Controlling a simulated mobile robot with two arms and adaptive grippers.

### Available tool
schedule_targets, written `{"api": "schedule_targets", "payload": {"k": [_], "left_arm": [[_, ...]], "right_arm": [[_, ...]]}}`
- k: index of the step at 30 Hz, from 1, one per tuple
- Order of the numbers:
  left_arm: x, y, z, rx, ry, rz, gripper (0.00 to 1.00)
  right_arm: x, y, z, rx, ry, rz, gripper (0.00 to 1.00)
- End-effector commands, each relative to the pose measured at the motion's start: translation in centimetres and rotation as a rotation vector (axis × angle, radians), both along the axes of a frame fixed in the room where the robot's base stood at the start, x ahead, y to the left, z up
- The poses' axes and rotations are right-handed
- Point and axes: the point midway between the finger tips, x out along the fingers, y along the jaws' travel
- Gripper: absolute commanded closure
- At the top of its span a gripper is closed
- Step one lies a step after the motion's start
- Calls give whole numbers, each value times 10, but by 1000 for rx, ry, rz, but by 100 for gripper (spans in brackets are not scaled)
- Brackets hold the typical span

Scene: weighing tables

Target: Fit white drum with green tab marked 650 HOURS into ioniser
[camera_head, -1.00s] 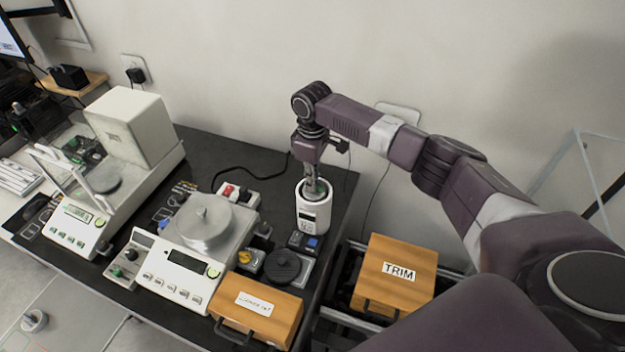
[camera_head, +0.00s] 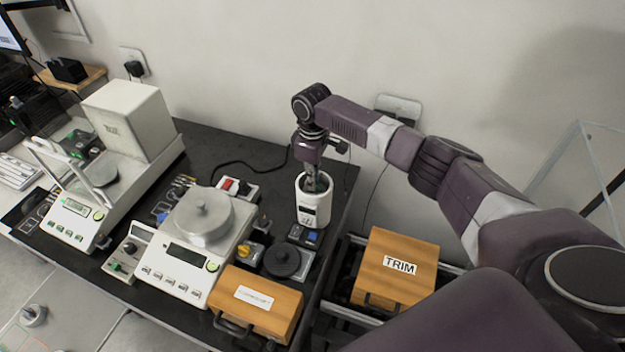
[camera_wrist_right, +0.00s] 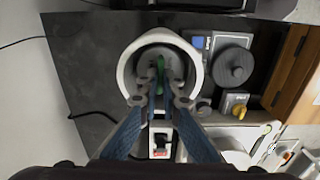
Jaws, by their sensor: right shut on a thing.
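The ioniser (camera_head: 304,211) is a white upright cylinder with a dark label on its front, near the table's right back corner. My right gripper (camera_head: 314,182) points down into its open top. In the right wrist view my right gripper (camera_wrist_right: 160,92) is shut on a green tab (camera_wrist_right: 160,66). The tab belongs to the drum (camera_wrist_right: 147,72), whose round top looks grey in shade inside the ioniser's white rim (camera_wrist_right: 127,68). The drum's sides and the tab's marking are hidden or unreadable. I cannot tell whether the drum touches bottom. My left gripper is not in view.
A balance (camera_head: 190,255) and a wooden box (camera_head: 258,308) stand left of the ioniser. A dark round knob-topped piece (camera_head: 282,260) and small switches are in front. A TRIM box (camera_head: 398,270) sits right, below the table edge. A wall lies behind.

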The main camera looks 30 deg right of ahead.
Motion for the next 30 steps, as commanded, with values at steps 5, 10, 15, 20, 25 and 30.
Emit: {"api": "schedule_targets", "payload": {"k": [5, 10, 15, 20, 25, 30], "left_arm": [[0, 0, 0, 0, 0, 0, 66], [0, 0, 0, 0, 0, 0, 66], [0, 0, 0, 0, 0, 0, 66], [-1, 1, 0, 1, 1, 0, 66], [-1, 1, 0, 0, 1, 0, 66], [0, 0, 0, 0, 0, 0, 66]], "right_arm": [[0, 0, 0, 1, -1, 0, 100], [0, 0, 0, 1, -1, 0, 78], [0, 0, 0, 1, -1, 0, 74], [0, 0, 1, 1, -1, 0, 74], [2, 0, 19, 1, -4, -1, 74], [2, 0, 55, 1, -6, 0, 74]]}}
